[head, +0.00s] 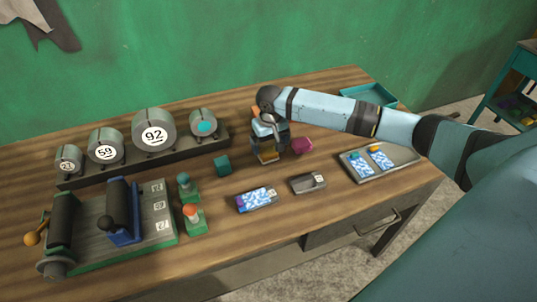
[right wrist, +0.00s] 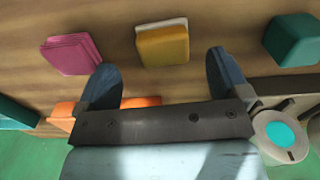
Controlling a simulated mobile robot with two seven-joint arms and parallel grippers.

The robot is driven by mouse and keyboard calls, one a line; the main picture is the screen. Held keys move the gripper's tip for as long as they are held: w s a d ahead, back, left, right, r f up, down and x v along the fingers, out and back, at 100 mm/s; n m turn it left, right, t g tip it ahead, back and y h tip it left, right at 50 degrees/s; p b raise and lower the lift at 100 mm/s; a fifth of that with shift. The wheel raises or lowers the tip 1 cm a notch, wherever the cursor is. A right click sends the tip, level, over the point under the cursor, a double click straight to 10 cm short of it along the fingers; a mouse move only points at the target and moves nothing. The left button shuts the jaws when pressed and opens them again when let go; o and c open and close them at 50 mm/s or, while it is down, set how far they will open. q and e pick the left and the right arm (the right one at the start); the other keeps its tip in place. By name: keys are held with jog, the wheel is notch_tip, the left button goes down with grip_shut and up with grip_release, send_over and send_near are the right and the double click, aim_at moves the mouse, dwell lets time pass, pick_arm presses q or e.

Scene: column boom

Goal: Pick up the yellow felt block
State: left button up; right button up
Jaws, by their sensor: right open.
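The yellow felt block (right wrist: 163,45) lies on the wooden table, with a pale edge along one side. It also shows in the head view (head: 268,156), partly hidden by my right gripper (head: 267,146). In the right wrist view my right gripper (right wrist: 161,62) is open, its two fingers apart. The yellow block is just beyond the fingertips, roughly centred between them, and not held. My left gripper is not in view.
A magenta block (head: 302,145) and a teal block (head: 222,165) lie on either side. An orange object (right wrist: 140,101) is partly behind the gripper. A rack of round weights (head: 154,130) stands at the back left. A grey tray (head: 405,158) is at the right.

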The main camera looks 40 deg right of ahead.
aim_at(269, 151)
jog(key=f, duration=0.4)
jog(key=shift+w+a+f, duration=0.15)
jog(key=shift+w+f, duration=0.05)
jog(key=shift+f, duration=0.05)
jog(key=shift+c, duration=0.4)
jog(key=c, duration=0.9)
jog(key=shift+c, duration=0.2)
jog(key=shift+r, duration=0.1)
notch_tip(269, 151, up, 20)
